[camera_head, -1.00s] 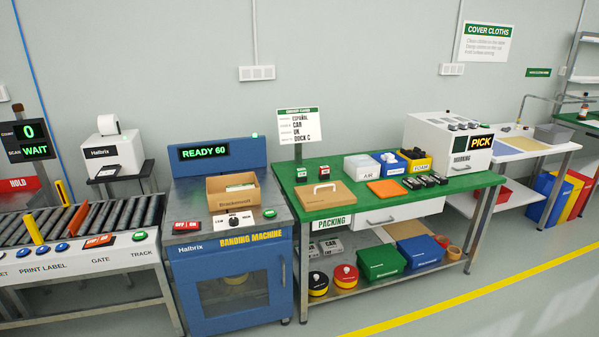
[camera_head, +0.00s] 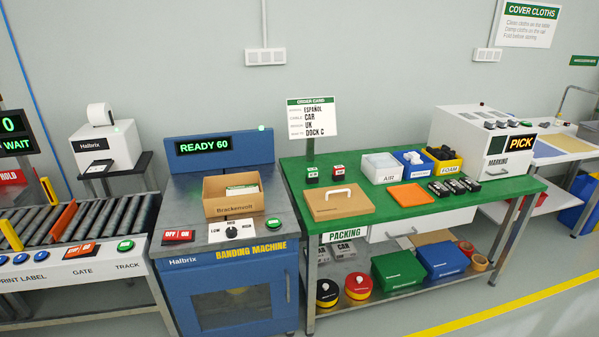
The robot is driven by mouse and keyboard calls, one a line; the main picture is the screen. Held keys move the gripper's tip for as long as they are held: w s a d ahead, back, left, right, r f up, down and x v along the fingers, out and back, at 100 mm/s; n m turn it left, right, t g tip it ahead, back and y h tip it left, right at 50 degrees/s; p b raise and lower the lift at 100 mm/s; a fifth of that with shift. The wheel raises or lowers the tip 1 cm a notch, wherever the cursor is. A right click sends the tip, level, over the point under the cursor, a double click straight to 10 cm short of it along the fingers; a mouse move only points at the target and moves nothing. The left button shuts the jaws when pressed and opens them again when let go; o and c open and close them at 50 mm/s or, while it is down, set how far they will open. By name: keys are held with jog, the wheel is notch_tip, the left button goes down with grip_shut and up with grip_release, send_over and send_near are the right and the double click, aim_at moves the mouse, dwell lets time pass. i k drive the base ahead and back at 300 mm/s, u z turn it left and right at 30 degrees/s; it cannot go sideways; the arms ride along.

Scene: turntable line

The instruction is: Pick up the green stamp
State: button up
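In front of both lies a flat brown cardboard piece with a white handle (camera_head: 338,203). My gripper is not in view.
The order card (camera_head: 312,118) stands on a post behind the stamps. White, blue and yellow bins (camera_head: 381,168), an orange pad (camera_head: 411,195) and several black devices (camera_head: 467,184) are to the right. The banding machine (camera_head: 228,260) with an open box (camera_head: 233,208) is left.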

aim_at(312, 177)
jog(key=u, duration=0.65)
jog(key=i, duration=0.85)
jog(key=u, duration=0.45)
